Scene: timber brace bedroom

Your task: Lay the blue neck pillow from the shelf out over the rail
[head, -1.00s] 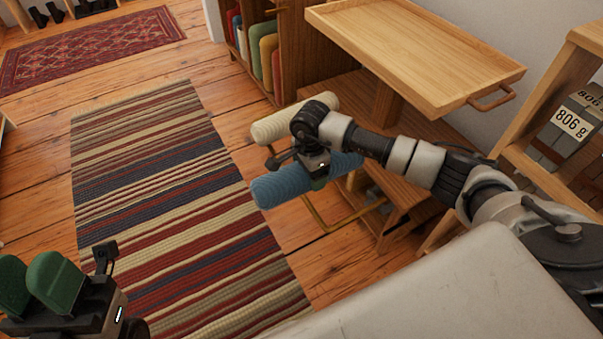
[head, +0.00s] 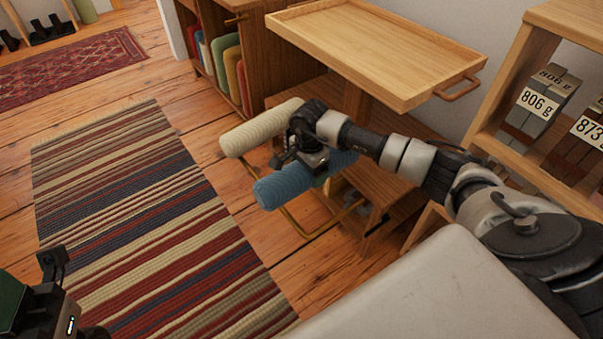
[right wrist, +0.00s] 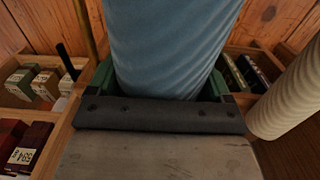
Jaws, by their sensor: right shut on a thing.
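The blue neck pillow (head: 284,187) is a ribbed blue roll. My right gripper (head: 316,170) is shut on it and holds it crosswise; in the right wrist view the pillow (right wrist: 170,45) sits between the green fingers (right wrist: 160,82). The brass rail (head: 308,236) is a thin frame sticking out beside the wooden shelf unit. The pillow is over part of the rail in the picture; I cannot tell whether they touch. A cream roll (head: 258,128) lies at the rail's far side. My left gripper (head: 12,302) is cut off at the lower left; its opening cannot be seen.
A tray-topped wooden table (head: 385,55) stands behind my right arm. A rack with labelled weights (head: 540,105) is at right. Compartments with small labelled boxes (right wrist: 45,85) lie below the gripper. The striped rug (head: 150,220) is clear.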

